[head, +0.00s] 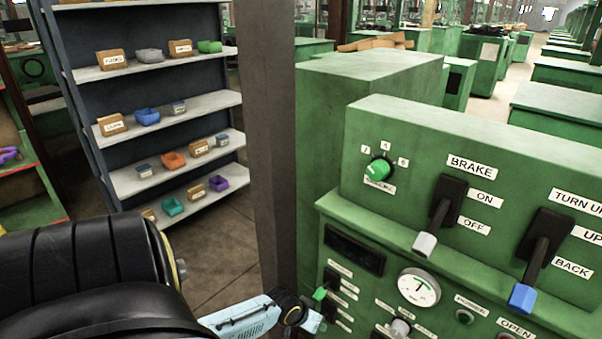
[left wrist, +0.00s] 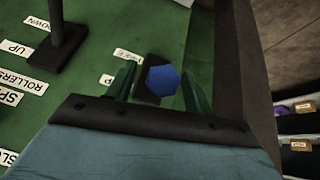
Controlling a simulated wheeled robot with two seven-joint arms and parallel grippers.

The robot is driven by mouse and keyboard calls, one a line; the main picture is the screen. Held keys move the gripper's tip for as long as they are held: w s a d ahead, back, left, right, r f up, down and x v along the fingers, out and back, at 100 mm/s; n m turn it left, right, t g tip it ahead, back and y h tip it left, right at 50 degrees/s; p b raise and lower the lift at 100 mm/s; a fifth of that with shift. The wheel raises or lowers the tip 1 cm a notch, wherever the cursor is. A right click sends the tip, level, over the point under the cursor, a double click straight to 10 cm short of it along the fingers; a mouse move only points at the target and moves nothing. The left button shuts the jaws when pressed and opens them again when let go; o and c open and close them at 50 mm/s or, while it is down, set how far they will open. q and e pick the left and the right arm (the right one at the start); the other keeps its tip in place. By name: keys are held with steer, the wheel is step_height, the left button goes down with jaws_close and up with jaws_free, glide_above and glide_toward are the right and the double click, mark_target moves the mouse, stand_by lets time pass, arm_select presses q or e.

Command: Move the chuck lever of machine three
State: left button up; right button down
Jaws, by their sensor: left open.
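In the left wrist view, a lever with a blue six-sided knob (left wrist: 162,80) on a black base stands on a green machine panel. My left gripper (left wrist: 160,71) is open, with one dark green finger on each side of the knob. I cannot tell whether either finger touches it. The label beside it is partly hidden, so I cannot confirm that it is the chuck lever. My right gripper is not in view.
A grey post (head: 271,130) and bin shelves (head: 170,87) stand left.

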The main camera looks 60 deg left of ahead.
arm_select(q)
steer(key=p+v, duration=0.2)
steer(key=v, duration=0.9)
steer(key=s+d+f+g+b, duration=0.15)
steer(key=s+f+b, duration=0.3)
steer(key=f, duration=0.95)
steer(key=s+d+f+m+g+b, duration=0.1)
steer(key=s+d+f+m+b, duration=0.1)
steer(key=s+d+f, duration=0.3)
steer(key=s+d+f+m+g+b, duration=0.1)
steer(key=s+d+f+b, duration=0.3)
steer(key=s+f, duration=0.5)
steer(key=s+d+f+m+g+b, duration=0.1)
steer(key=s+d+f+m+b, duration=0.2)
steer(key=f, duration=1)
steer(key=s+d, duration=0.3)
steer(key=s, duration=0.2)
steer(key=shift+d+f+m+h, duration=0.15)
steer(key=shift+d+m+h, duration=0.15)
steer(key=shift+m, duration=0.1)
